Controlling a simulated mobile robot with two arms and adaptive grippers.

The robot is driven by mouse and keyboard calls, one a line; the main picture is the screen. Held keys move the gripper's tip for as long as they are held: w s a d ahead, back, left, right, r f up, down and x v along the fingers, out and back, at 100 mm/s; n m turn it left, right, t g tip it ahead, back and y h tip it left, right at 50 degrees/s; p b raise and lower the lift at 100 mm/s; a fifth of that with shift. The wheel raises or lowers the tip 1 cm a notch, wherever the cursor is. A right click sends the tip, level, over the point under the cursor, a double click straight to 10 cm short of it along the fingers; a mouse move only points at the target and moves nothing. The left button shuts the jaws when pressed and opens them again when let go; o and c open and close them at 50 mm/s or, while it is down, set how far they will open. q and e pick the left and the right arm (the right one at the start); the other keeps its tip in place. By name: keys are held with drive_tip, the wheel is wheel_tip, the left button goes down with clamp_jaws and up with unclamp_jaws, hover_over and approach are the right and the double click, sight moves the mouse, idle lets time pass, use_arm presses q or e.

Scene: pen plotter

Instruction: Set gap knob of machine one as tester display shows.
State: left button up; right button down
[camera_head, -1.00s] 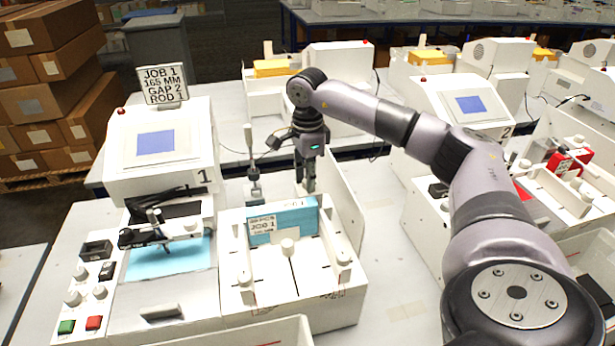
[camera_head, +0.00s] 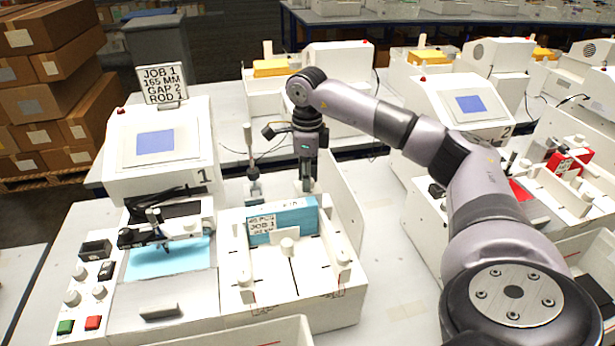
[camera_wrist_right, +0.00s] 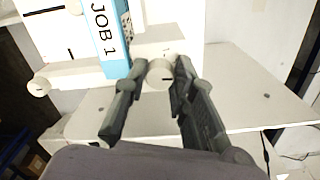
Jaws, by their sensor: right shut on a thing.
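Machine one (camera_head: 185,180) stands at the left, with a "1" on its side and a blue screen (camera_head: 155,142). A sign (camera_head: 162,85) on top reads JOB 1, 165 MM, GAP 2, ROD 1. My right gripper (camera_head: 307,188) points down behind the blue stack (camera_head: 296,214) labelled JOB 1. In the right wrist view, my right gripper (camera_wrist_right: 160,68) is shut on a white round knob (camera_wrist_right: 158,76) with a dark mark, beside the stack. The knob is hidden in the head view. Its scale is too unclear to read. My left gripper is out of view.
An upright lever (camera_head: 249,150) stands just left of my right gripper. A white side wall (camera_head: 345,205) rises to its right. Machine two (camera_head: 465,105) stands farther right. Boxes (camera_head: 50,85) are stacked at the back left.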

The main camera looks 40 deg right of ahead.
drive_tip(key=shift+m, duration=1.7)
drive_tip(key=shift+w+r+m, duration=0.1)
drive_tip(key=shift+m, duration=0.2)
drive_tip(key=c, duration=1.3)
unclamp_jaws()
drive_tip(key=shift+c, duration=0.2)
wheel_tip(320, 180, up, 12)
